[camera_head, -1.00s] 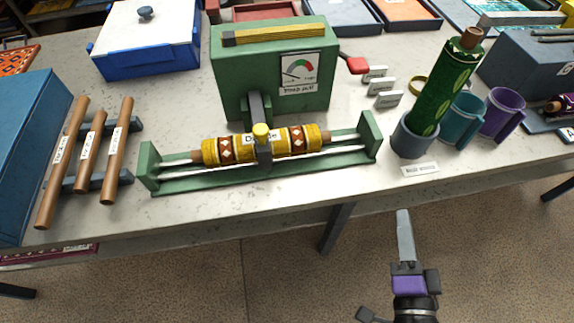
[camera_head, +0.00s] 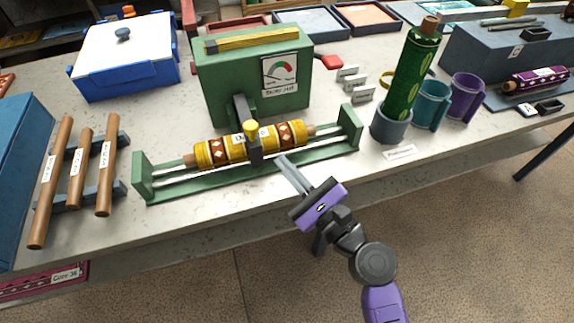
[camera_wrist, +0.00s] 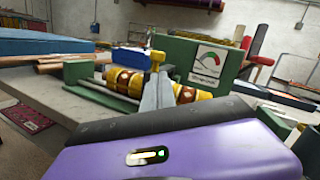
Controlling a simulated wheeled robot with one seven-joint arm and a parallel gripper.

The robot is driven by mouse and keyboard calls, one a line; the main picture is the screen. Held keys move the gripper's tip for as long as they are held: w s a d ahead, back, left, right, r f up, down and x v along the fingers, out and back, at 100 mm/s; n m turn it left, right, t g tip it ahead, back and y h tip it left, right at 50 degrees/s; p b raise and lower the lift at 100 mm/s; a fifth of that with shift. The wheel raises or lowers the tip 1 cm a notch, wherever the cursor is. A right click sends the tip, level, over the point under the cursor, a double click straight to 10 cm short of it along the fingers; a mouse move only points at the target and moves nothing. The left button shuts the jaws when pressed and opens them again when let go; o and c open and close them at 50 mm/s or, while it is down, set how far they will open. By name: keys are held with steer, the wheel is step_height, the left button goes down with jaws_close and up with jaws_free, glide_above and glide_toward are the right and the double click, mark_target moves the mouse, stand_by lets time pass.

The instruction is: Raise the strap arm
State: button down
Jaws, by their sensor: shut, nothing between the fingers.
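The green machine (camera_head: 222,85) stands on the table with a gauge on its front. Its dark strap arm (camera_head: 241,110) comes down from the front and ends over the rolled rug, with a yellow knob (camera_head: 250,127) on top. The yellow and brown rolled rug (camera_head: 214,152) lies across the green cradle (camera_head: 208,182). My gripper (camera_head: 282,162) is shut and empty, its fingertips just right of the strap arm's lower end in the head view; I cannot tell whether they touch it. In the wrist view the fingers (camera_wrist: 157,92) stand before the rug, and the yellow knob shows just behind them.
A grey cup (camera_head: 390,127) with an upright green roll stands to the right, beside teal and purple mugs. Small label blocks (camera_head: 355,82) and a red handle (camera_head: 331,62) sit right of the machine. Wooden rods (camera_head: 76,168) lie at left.

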steer(key=x, duration=0.6)
steer(key=shift+w+a+p, duration=0.2)
steer(key=shift+w+p, duration=0.2)
steer(key=shift+r, duration=0.1)
